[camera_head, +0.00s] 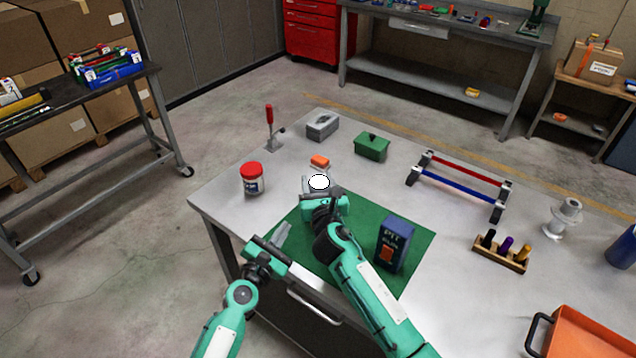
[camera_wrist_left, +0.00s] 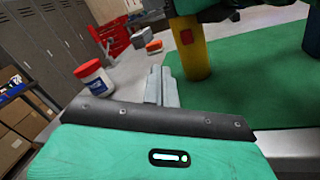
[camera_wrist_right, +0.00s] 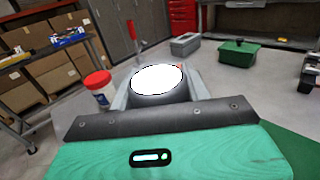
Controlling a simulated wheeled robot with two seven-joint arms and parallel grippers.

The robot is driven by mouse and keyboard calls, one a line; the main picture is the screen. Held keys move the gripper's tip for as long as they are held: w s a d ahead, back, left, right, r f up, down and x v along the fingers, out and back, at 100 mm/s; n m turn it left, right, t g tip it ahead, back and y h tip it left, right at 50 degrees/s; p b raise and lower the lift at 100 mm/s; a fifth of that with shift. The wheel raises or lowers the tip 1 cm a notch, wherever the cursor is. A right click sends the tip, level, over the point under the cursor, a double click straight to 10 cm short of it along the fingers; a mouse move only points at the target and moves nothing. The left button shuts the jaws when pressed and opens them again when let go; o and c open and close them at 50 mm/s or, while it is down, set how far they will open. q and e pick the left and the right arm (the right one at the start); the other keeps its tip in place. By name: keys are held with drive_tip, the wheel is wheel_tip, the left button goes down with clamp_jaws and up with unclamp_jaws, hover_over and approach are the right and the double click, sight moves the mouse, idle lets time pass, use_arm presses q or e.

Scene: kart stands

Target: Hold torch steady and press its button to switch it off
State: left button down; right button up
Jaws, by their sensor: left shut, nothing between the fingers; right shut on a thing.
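The torch shows as a yellow body (camera_wrist_left: 194,58) with a red button (camera_wrist_left: 186,37) in the left wrist view. It is upright over the green mat; I cannot tell whether its base touches. Its bright white lens (camera_head: 319,182) faces up in the head view and glows between the fingers in the right wrist view (camera_wrist_right: 158,79). My right gripper (camera_head: 316,190) is shut around the torch's upper part. My left gripper (camera_head: 284,234) is shut and empty, lower and to the left of the torch, apart from it. Its fingertips (camera_wrist_left: 160,88) point past the torch's left side.
The green mat (camera_head: 420,248) lies on the grey table. A dark blue box (camera_head: 394,244) stands right of my right arm. A red-lidded jar (camera_head: 252,180), an orange block (camera_head: 320,161) and a clamp with a red handle (camera_head: 269,115) stand beyond.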

use_arm(q)
drive_tip(key=n, duration=0.2)
drive_tip(key=s+n+t+y, duration=0.1)
drive_tip(key=n, duration=0.1)
drive_tip(key=shift+d+y, duration=0.15)
drive_tip(key=shift+y, duration=0.15)
drive_tip(key=n+y, duration=0.1)
drive_tip(key=n, duration=0.1)
drive_tip(key=s+n+t+y, duration=0.1)
drive_tip(key=n, duration=0.1)
drive_tip(key=shift+s+r+n, duration=0.15)
drive_tip(key=shift+s+n, duration=0.05)
drive_tip(key=shift+n, duration=0.1)
drive_tip(key=s+n+y, duration=0.1)
drive_tip(key=n, duration=0.1)
drive_tip(key=s+n+t+y, duration=0.1)
drive_tip(key=n, duration=0.1)
drive_tip(key=s+n+y, duration=0.1)
drive_tip(key=n, duration=0.2)
drive_tip(key=shift+d+r+t+y, duration=0.1)
drive_tip(key=shift+r+t+y, duration=0.2)
drive_tip(key=shift+r+t, duration=0.1)
drive_tip(key=shift+w+d, duration=0.85)
drive_tip(key=shift+w, duration=0.35)
drive_tip(key=shift+w+d, duration=0.8)
drive_tip(key=shift+w, duration=0.4)
drive_tip(key=shift+w+d, duration=0.85)
drive_tip(key=shift+w, duration=0.35)
drive_tip(key=shift+w, duration=0.1)
